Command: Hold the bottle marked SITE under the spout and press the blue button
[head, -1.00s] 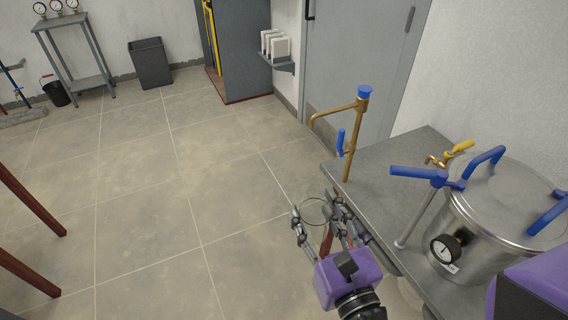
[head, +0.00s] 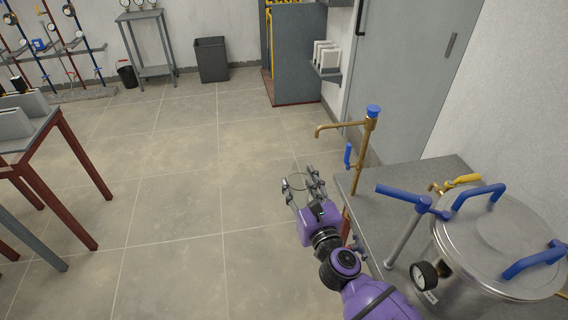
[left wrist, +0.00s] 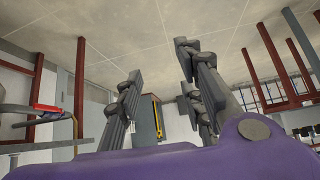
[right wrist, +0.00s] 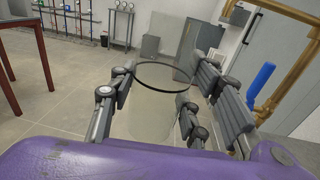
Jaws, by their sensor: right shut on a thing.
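My right gripper (head: 303,188) is shut on a clear glass vessel (head: 297,181), with an open dark rim on top. In the right wrist view the clear vessel (right wrist: 150,112) stands roughly upright between the fingers (right wrist: 165,100); no SITE mark is readable. The brass spout (head: 330,128) reaches left from a standing pipe on the bench. In the head view the vessel is below and left of the spout, apart from it. A blue button-like cap (head: 374,110) tops the pipe, and a blue lever (head: 347,155) hangs below. My left gripper (left wrist: 160,80) is open and empty.
The grey bench (head: 400,185) carries a steel pot (head: 490,235) with blue handles, a gauge (head: 424,275) and a blue-handled post (head: 405,235). A red-legged table (head: 75,160) stands left. A grey bin (head: 211,60) is at the back. The middle floor is clear.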

